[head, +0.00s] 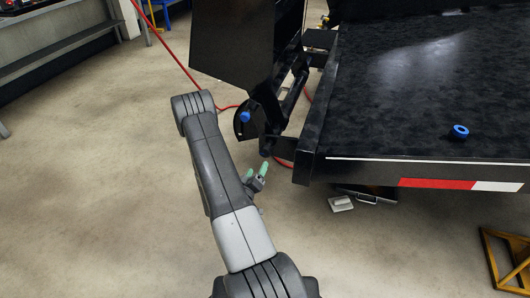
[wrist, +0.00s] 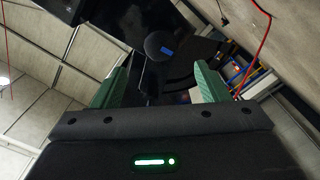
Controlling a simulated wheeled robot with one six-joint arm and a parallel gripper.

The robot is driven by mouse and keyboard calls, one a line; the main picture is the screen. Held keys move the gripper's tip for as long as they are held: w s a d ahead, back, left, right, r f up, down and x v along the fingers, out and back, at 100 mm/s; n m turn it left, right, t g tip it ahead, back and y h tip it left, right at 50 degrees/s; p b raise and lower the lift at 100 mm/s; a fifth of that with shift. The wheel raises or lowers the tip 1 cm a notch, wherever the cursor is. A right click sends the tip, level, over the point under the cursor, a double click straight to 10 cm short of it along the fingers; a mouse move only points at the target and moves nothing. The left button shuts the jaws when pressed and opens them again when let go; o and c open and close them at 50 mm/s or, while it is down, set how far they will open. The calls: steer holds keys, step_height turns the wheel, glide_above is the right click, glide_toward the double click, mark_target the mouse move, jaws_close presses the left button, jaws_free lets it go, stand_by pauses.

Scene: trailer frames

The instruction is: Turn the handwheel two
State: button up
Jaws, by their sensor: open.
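No part is clearly readable as a handwheel. A blue round knob-like part (head: 244,117) sits on the black bracket at the trailer's rear corner. A dark round end with a blue patch (wrist: 158,45) shows ahead in the wrist view; I cannot tell whether it is the same part. My gripper (head: 257,173) is just below and left of the trailer's corner in the head view. In the wrist view, the green fingers of my gripper (wrist: 160,78) stand wide apart with nothing between them, and the dark round end lies beyond them. My arm partly hides the gripper.
The black trailer deck (head: 400,100) fills the right, with a blue ring (head: 460,131) on it. A tall black panel (head: 240,45) stands above the corner. A red hose (head: 176,55) runs behind. A yellow stand (head: 508,262) is at lower right.

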mark_target(264, 154)
steer(key=b+x, duration=0.1)
steer(key=x, duration=1)
steer(key=shift+w+b, duration=0.3)
steer(key=shift+b, duration=0.1)
steer(key=shift+c, duration=0.5)
steer(key=c, duration=0.9)
steer(key=shift+n, duration=0.3)
